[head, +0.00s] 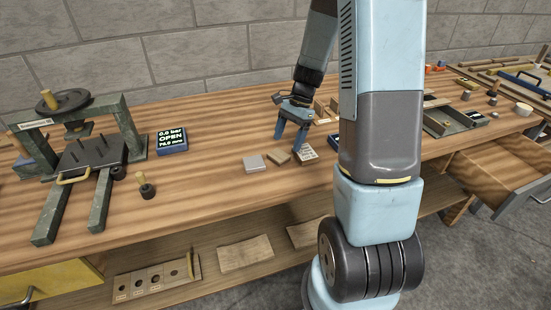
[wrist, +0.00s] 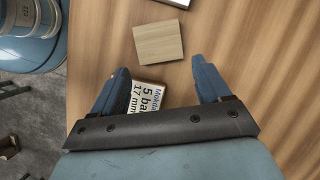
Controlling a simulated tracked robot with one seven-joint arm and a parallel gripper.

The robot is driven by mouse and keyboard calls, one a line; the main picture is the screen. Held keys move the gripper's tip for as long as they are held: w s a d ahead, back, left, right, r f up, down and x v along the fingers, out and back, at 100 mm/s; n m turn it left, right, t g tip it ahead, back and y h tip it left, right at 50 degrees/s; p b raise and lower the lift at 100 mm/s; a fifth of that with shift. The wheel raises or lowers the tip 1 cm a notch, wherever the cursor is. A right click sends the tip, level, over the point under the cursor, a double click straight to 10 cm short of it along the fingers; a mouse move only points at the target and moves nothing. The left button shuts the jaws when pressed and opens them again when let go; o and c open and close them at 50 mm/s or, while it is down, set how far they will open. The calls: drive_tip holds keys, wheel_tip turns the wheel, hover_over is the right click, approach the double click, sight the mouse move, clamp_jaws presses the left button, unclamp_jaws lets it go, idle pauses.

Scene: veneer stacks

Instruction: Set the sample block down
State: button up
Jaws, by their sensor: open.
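My gripper (head: 290,141) is open, with blue fingers pointing down at the bench top; it also shows in the wrist view (wrist: 161,70). A small plain wooden block (head: 278,157) lies flat on the bench by the fingers. In the wrist view the wooden block (wrist: 159,43) lies just beyond the fingertips, outside the jaws. A block with a printed label (head: 306,154) lies to its right. In the wrist view the labelled block (wrist: 147,98) shows between the fingers near the left one, partly hidden by my gripper. I cannot tell which one is the sample block.
A pale grey block (head: 254,163) lies left of the wooden one. A press (head: 90,150) stands at the left, with a display box (head: 171,141) and a small knobbed piece (head: 146,188) near it. A tray (head: 450,120) sits at the right, above an open drawer (head: 500,165).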

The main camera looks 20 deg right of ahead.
sight(279, 157)
drive_tip(key=shift+x, duration=1.9)
drive_tip(key=shift+w+d+f, duration=0.1)
drive_tip(key=shift+w+d, duration=0.05)
drive_tip(key=shift+c, duration=0.2)
drive_tip(key=c, duration=0.9)
